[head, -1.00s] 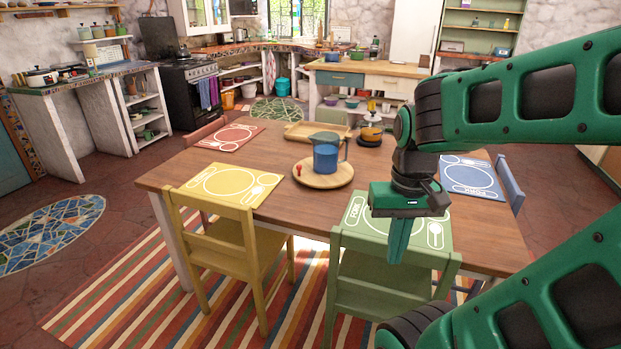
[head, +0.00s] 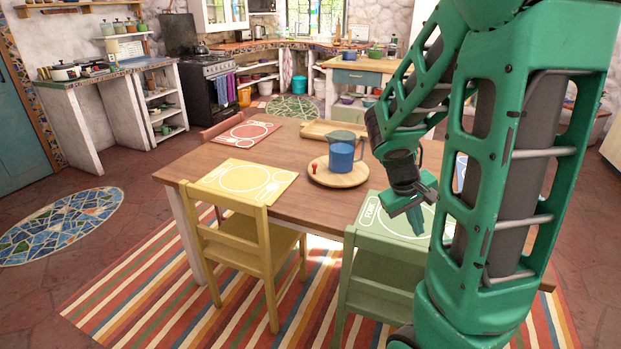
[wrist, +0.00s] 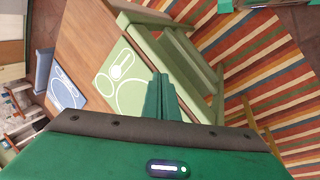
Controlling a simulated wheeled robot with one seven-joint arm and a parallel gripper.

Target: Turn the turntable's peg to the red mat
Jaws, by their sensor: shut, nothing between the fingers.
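The round wooden turntable (head: 338,179) sits on the table with a blue pitcher (head: 342,154) on it. Its small red peg (head: 314,168) stands at the turntable's left edge, on the side towards the yellow mat. The red mat (head: 241,134) lies at the table's far left, behind the yellow mat (head: 246,180). My gripper (head: 417,226) is shut and empty, pointing down above the green mat, right of and nearer than the turntable. In the wrist view its closed fingers (wrist: 162,97) show over the green mat and chair. The turntable is not in the wrist view.
The green mat (head: 380,208) lies under my gripper and a blue mat (wrist: 64,92) shows in the wrist view. A wooden tray (head: 333,130) lies behind the turntable. Yellow (head: 258,250) and green (head: 384,270) chairs stand at the near edge. Bare tabletop lies left of the turntable.

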